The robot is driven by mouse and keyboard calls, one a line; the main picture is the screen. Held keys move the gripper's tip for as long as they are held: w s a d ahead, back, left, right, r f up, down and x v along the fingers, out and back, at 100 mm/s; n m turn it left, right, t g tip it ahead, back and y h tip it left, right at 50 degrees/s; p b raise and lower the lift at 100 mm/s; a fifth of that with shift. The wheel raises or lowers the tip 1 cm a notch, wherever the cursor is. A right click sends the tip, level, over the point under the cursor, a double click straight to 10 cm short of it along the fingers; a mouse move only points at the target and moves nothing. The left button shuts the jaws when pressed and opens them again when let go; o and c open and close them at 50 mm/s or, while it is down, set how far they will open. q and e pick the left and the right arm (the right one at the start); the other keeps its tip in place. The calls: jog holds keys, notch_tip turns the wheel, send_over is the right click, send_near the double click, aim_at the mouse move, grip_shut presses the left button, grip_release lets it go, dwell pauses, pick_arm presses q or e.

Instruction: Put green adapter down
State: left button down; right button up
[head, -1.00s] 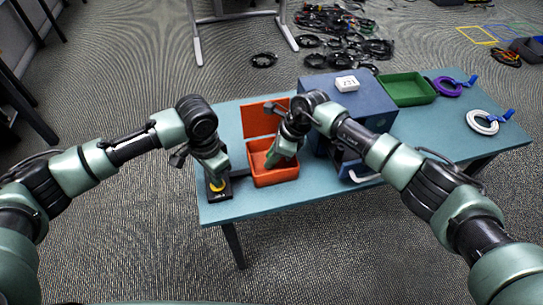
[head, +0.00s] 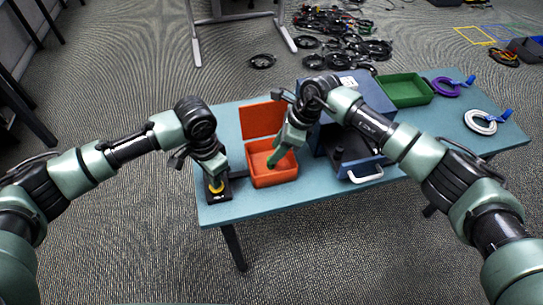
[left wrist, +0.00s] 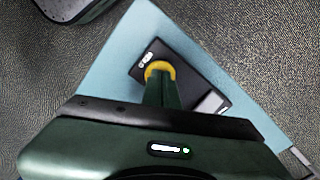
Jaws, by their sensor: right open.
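My right gripper (head: 276,157) reaches down into the orange box (head: 273,180) in the head view and is open. A dark green shape shows at its tip; I cannot tell whether this is the green adapter or only the finger. No green adapter shows clearly in any view. My left gripper (head: 217,178) is over a black device (head: 221,196) with a yellow round part (head: 216,189) at the table's left end. In the left wrist view its fingertips (left wrist: 161,78) overlap the yellow part (left wrist: 160,68); whether they grip it is hidden.
The orange box has a raised lid (head: 262,119). A blue box (head: 370,98) with an open drawer and a white handle (head: 367,177) stands to its right. Further right are a green tray (head: 408,101), a purple cable (head: 446,87) and a white cable (head: 481,122) on the table (head: 290,203).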

jog(key=v, duration=0.6)
jog(key=shift+r, duration=0.3)
jog(key=shift+d+r, duration=0.1)
notch_tip(320, 180, up, 12)
dwell(0.7)
pick_arm(q)
notch_tip(320, 180, up, 9)
dwell(1.5)
dwell(0.4)
